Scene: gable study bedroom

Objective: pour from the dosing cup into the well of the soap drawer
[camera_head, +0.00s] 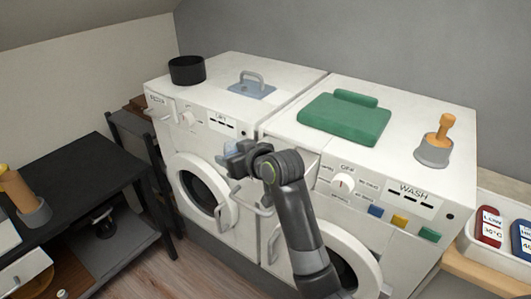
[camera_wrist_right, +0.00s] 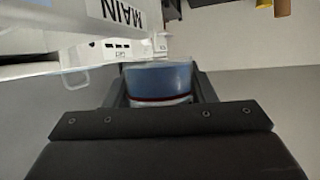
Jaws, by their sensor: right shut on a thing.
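My right gripper (camera_head: 236,160) is in front of the gap between the two white machines, its arm reaching up from the bottom. It is shut on the dosing cup, a bluish see-through cup (camera_wrist_right: 160,80) with a dark red line, held between the fingers in the right wrist view. In the head view the cup is mostly hidden by the gripper. The soap drawer (camera_head: 290,150) shows at the upper left front of the WASH machine, just right of the gripper. In the wrist view a white part lettered MAIN (camera_wrist_right: 122,12) is close above the cup. The drawer's well is not clearly visible.
A black bowl (camera_head: 187,69) and a blue handled item (camera_head: 251,89) sit on the other machine. A black table (camera_head: 75,165) stands left.

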